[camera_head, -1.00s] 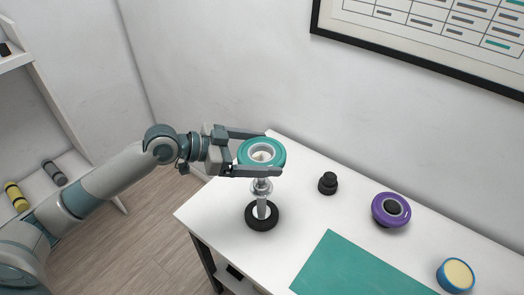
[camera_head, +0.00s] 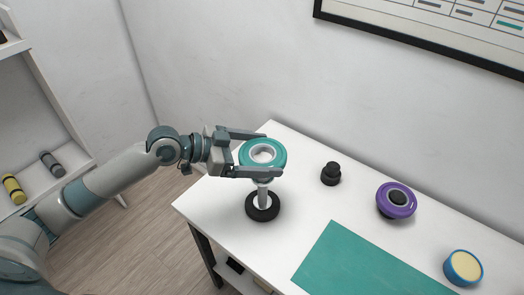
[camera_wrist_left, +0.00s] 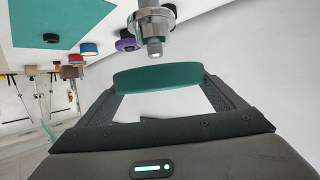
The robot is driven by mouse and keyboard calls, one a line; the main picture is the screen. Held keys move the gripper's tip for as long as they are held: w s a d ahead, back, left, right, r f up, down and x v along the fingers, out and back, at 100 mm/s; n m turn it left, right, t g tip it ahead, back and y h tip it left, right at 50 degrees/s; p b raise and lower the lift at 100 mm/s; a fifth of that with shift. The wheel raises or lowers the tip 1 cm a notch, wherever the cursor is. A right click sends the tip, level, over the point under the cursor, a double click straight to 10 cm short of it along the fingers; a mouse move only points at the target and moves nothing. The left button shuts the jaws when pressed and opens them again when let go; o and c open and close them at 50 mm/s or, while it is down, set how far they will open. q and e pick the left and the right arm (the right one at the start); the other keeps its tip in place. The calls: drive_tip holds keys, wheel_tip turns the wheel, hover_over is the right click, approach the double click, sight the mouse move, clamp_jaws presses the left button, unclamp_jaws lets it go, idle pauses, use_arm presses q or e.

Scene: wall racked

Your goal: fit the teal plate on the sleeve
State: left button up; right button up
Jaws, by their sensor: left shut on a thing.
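The teal plate (camera_head: 279,153) is a thick ring with a pale inner rim. My left gripper (camera_head: 256,153) is shut on it, one finger on each side, and holds it flat above the stand. The metal sleeve (camera_head: 263,198) stands upright on a black round base (camera_head: 263,213), and its top is hidden by the plate in the head view. In the left wrist view, the sleeve (camera_wrist_left: 152,22) ends just short of the teal plate (camera_wrist_left: 157,79), with a small gap between them. I cannot tell how exactly they line up. My right gripper is not in view.
On the white table (camera_head: 300,190) are a small black knob-like piece (camera_head: 330,174), a purple ring (camera_head: 396,201), a blue and yellow round piece (camera_head: 463,267) and a teal mat (camera_head: 350,265). A wall stands behind. Shelves with yellow (camera_head: 13,188) and grey cylinders (camera_head: 52,164) are at left.

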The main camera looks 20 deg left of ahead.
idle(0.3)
use_arm(q)
drive_tip(key=shift+f+b, duration=2)
drive_tip(key=shift+f, duration=0.95)
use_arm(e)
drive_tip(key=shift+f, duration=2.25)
use_arm(q)
drive_tip(key=o, duration=1.3)
drive_tip(key=shift+f, duration=0.15)
drive_tip(key=shift+c, duration=0.2)
drive_tip(key=shift+s, duration=0.1)
drive_tip(key=shift+b+v, duration=0.45)
drive_tip(key=shift+v, duration=0.4)
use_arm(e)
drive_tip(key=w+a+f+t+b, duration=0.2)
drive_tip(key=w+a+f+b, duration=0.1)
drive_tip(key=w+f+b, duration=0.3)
use_arm(q)
drive_tip(key=p+v, duration=0.7)
drive_tip(key=v, duration=0.8)
drive_tip(key=shift+s+a+r, duration=0.2)
drive_tip(key=shift+s, duration=0.05)
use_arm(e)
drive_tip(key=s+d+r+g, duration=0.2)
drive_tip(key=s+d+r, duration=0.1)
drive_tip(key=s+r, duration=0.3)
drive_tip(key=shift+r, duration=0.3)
